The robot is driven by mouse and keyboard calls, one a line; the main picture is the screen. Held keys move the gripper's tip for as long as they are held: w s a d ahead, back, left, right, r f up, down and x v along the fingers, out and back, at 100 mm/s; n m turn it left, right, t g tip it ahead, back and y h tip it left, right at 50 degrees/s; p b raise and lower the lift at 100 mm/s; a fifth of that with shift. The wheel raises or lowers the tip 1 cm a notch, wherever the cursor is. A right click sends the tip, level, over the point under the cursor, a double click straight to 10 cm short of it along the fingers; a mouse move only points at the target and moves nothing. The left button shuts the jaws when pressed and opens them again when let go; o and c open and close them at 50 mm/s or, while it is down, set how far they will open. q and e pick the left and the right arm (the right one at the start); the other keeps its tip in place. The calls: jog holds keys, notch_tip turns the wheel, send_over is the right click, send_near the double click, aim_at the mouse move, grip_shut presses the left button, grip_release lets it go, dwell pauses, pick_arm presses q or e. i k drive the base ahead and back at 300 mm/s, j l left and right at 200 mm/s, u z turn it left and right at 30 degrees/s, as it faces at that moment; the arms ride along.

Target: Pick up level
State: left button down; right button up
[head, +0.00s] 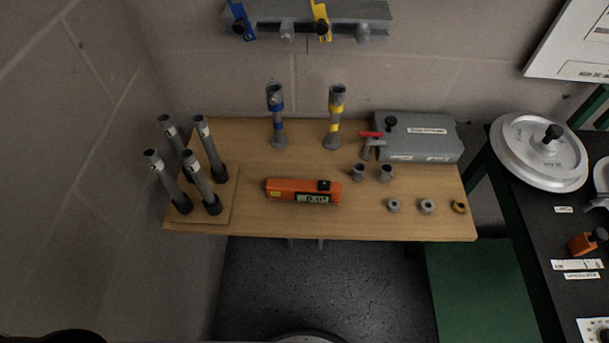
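The level (286,190) is an orange box-shaped tool with a small digital display and a dark button at its right end. It lies flat near the front middle of the wooden table (300,222) in the head view. Nothing touches it from above. Neither of my grippers shows in the head view. A dark rounded shape is cut off at the bottom left edge, and I cannot tell what it is.
Several grey tubes (210,148) stand on a board at the table's left. A blue-banded post (277,115) and yellow-banded post (335,117) stand behind the level. A grey case (425,128) and small rings (427,206) are at right. A black bench (550,225) adjoins further right.

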aim_at(280, 189)
jog(key=k+l+z, duration=0.2)
jog(key=k+l, duration=0.2)
jog(key=k+l+z, duration=0.25)
jog(key=l, duration=0.3)
jog(key=k+j, duration=0.05)
jog(key=k, duration=0.05)
